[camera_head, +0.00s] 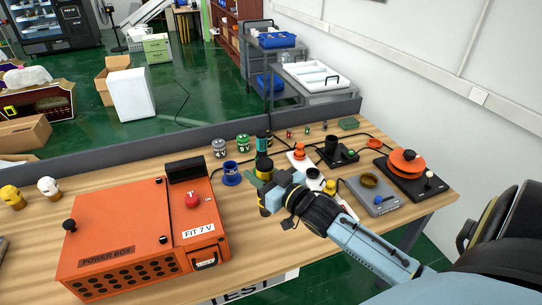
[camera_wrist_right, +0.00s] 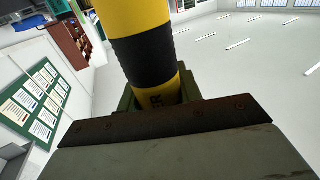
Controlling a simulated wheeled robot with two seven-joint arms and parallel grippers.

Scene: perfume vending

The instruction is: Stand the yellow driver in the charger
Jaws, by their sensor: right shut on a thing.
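My right gripper (camera_head: 262,186) is shut on the yellow driver (camera_head: 264,164), a yellow and black cylinder held roughly upright above the table, just right of the orange power box. In the right wrist view the driver (camera_wrist_right: 143,45) rises from between the jaws, yellow with a black band and partly hidden lettering. Its lower end is partly hidden by the gripper in the head view. A black base with an upright dark cup (camera_head: 333,146) stands to the right, apart from the driver; I cannot tell for sure that it is the charger. My left gripper is not in view.
The orange power box (camera_head: 125,240) fills the left front. A blue spool-like piece (camera_head: 231,176), labelled cans (camera_head: 243,143) and a white pad with an orange knob (camera_head: 300,153) stand nearby. A grey device (camera_head: 375,203) and a black-based orange disc (camera_head: 405,161) are at right.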

